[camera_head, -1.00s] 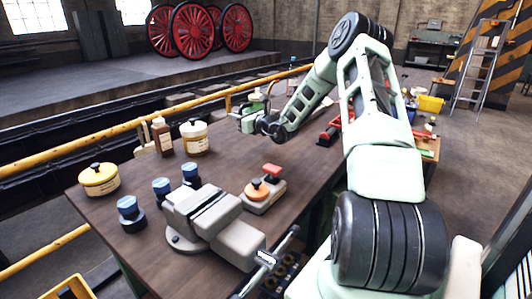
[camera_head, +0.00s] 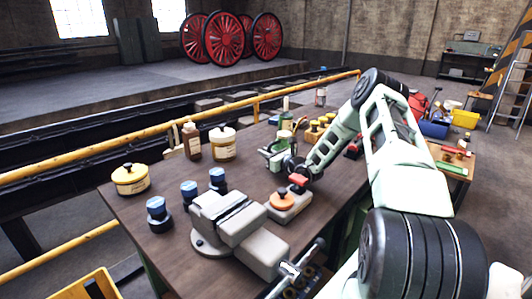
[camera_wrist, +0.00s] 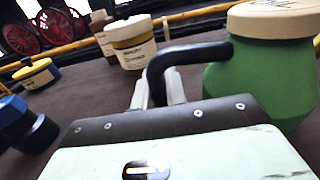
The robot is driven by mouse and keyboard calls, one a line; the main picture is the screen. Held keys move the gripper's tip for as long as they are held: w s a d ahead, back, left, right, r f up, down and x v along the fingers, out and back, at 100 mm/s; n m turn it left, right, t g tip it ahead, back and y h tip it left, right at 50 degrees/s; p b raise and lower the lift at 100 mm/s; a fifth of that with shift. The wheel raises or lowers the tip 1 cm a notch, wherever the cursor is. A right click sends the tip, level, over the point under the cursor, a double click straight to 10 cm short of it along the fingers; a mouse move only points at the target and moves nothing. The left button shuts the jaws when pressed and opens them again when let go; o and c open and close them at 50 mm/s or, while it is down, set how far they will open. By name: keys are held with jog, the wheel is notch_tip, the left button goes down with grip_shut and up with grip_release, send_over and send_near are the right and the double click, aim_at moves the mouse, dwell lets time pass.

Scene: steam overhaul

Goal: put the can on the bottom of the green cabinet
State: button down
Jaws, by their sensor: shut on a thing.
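A green can (camera_wrist: 262,80) with a cream lid and a black handle (camera_wrist: 185,52) fills the right of the wrist view. In the head view the can (camera_head: 286,119) shows small and partly hidden behind my gripper, over the workbench. My gripper (camera_head: 276,151) is shut on the black handle; its light fingers (camera_wrist: 158,92) close on it in the wrist view. The can looks roughly upright. I cannot tell whether its base touches the bench. No green cabinet can be made out in either view.
The workbench (camera_head: 160,255) carries a grey vise (camera_head: 235,225), several blue-topped jars, a yellow pot (camera_head: 130,179), a brown bottle (camera_head: 191,141), a white jar (camera_head: 222,143) and a red-and-orange device (camera_head: 287,202). A yellow railing (camera_head: 130,140) runs behind. Open floor lies at the right.

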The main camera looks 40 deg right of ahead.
jog(key=c, duration=1.7)
grip_release()
jog(key=shift+f, duration=0.1)
jog(key=shift+o, duration=1.3)
